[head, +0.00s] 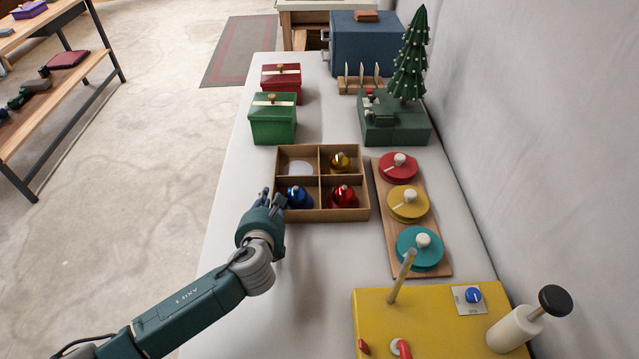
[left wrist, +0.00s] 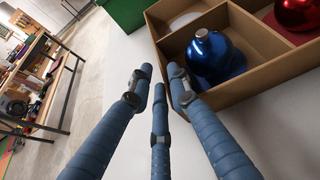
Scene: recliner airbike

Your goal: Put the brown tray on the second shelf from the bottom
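The brown tray (head: 322,214) sits on the white table, divided into compartments. A blue ornament (head: 297,197) and a red ornament (head: 343,196) are in its front compartments, a gold ornament (head: 340,162) at back right, and a pale round piece (head: 300,169) at back left. My left gripper (head: 268,198) is at the tray's left side. In the left wrist view, my gripper (left wrist: 160,82) has its blue fingers apart with nothing between them, beside the tray wall (left wrist: 250,84); contact is unclear. The wooden shelf unit (head: 50,98) stands far left, only partly visible. My right gripper is out of view.
Green (head: 273,120) and red (head: 281,83) boxes stand behind the tray. A board of coloured discs (head: 430,262) is close on its right. A yellow box (head: 430,328) with levers is in front. Open floor (head: 150,140) separates table and shelf.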

